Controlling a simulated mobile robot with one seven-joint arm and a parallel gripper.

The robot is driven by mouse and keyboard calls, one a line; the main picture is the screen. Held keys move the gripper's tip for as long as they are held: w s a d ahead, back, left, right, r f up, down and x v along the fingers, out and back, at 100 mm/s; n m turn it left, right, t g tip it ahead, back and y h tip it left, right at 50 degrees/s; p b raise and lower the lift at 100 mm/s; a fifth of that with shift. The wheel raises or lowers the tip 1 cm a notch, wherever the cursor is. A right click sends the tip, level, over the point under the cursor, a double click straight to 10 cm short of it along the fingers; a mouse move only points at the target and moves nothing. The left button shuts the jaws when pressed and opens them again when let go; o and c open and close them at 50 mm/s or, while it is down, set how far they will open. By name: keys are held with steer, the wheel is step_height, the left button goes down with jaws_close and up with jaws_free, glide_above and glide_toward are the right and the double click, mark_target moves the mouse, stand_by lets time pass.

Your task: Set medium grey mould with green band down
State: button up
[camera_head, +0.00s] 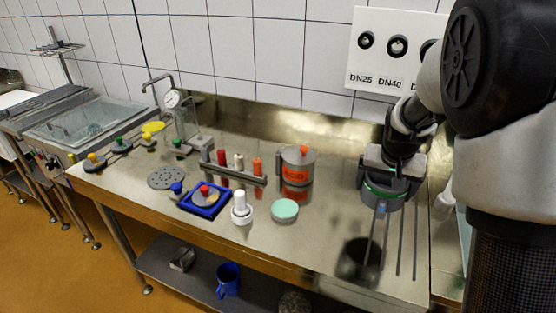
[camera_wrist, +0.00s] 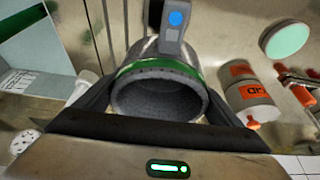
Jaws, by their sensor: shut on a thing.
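The medium grey mould with the green band (camera_head: 382,201) is at the right of the steel counter in the head view. My gripper (camera_head: 388,175) is above it and shut on it. In the wrist view the mould (camera_wrist: 160,98) sits between the two fingers of my gripper (camera_wrist: 160,112), its open round mouth facing the camera and the green band around it just behind the rim. A grey tab with a blue dot (camera_wrist: 175,18) sticks out from its far side.
The steel counter (camera_head: 330,225) has grooves (camera_head: 400,250) and a dark round patch (camera_head: 360,260) in front of the mould. To its left stand an orange-labelled grey container (camera_head: 297,167), a mint-green disc (camera_head: 285,210), a white piece (camera_head: 241,210) and a blue tray (camera_head: 222,208). A tiled wall rises behind.

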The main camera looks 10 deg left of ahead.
steer(key=shift+w+f+b, duration=0.1)
steer(key=shift+f+b, duration=0.45)
steer(key=shift+f, duration=4.4)
steer(key=shift+f, duration=0.25)
steer(key=o, duration=0.9)
steer(key=shift+o, duration=0.2)
steer(key=shift+r, duration=0.1)
